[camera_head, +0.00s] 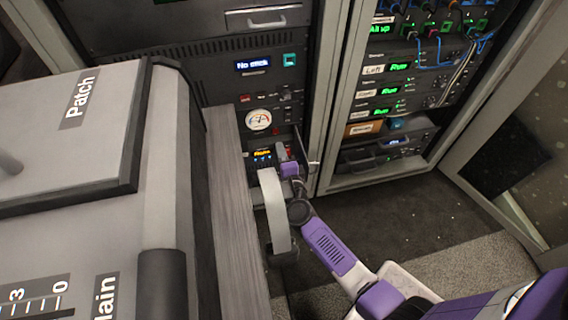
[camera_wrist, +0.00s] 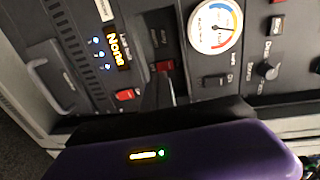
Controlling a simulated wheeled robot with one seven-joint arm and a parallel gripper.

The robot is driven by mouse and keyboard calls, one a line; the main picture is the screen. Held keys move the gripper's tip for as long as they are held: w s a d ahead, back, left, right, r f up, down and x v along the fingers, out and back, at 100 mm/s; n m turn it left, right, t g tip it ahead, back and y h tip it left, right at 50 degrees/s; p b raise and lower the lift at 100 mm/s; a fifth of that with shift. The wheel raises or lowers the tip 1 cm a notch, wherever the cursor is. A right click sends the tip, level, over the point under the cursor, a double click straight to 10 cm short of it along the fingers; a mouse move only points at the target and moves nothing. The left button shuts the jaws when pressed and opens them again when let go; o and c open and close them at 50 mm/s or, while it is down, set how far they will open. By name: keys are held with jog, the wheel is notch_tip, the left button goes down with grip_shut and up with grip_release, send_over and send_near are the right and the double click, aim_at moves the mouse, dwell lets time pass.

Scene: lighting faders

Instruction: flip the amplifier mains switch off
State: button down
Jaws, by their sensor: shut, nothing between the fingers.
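In the wrist view, a red switch (camera_wrist: 164,66) sits on the dark rack panel just beyond the tips of my gripper (camera_wrist: 163,92). My fingers are dark, closed together and empty. A second red switch (camera_wrist: 127,94) is beside the orange "None" display (camera_wrist: 117,49), left of the fingers. The labels are too small to tell which is the amplifier mains switch, and I cannot tell whether the fingertips touch the nearer one. In the head view my gripper (camera_head: 289,160) is close to the rack front, right of the display, and hides part of the panel.
A round gauge (camera_wrist: 213,27) is right of the fingers in the wrist view, with small knobs and buttons beyond it. A grey handle (camera_wrist: 50,79) stands out at the left. In the head view, the console (camera_head: 235,220) edges the arm's left, and a rack door frame (camera_head: 318,110) its right.

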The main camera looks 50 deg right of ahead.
aim_at(275, 132)
jog(key=b+x, duration=0.2)
jog(key=x, duration=0.4)
jog(key=shift+s, duration=0.1)
